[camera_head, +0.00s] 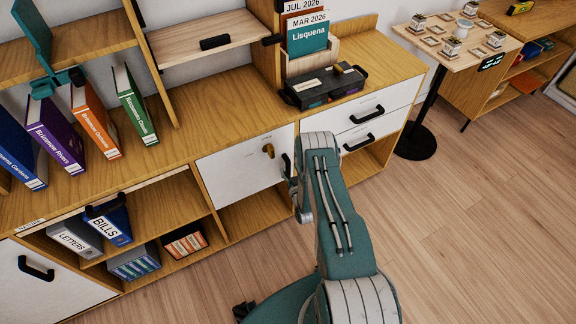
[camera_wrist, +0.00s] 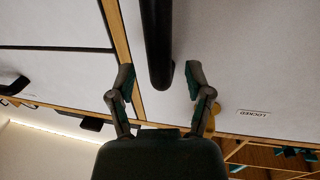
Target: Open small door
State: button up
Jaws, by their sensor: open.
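The small white door (camera_head: 232,172) is in the cabinet's front at the middle of the head view, and it looks closed. A brass lock fitting (camera_head: 268,150) sits near its top right, and a black upright handle (camera_head: 287,166) is at its right edge, partly behind my arm. In the wrist view, my gripper (camera_wrist: 160,82) is open, with the black handle (camera_wrist: 157,40) showing between its spread fingers. Neither finger clearly touches it. The brass fitting is half hidden behind the right finger. A label (camera_wrist: 254,113) on the door reads "LOCKED".
White drawers (camera_head: 366,128) with black handles are right of the door. An open shelf (camera_head: 258,222) lies below it. A black case (camera_head: 324,86) is on the counter. The wood floor (camera_head: 470,220) is clear.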

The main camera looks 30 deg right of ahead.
jog(key=shift+w+d, duration=0.15)
jog(key=shift+w, duration=0.95)
grip_shut()
jog(key=shift+s, duration=0.1)
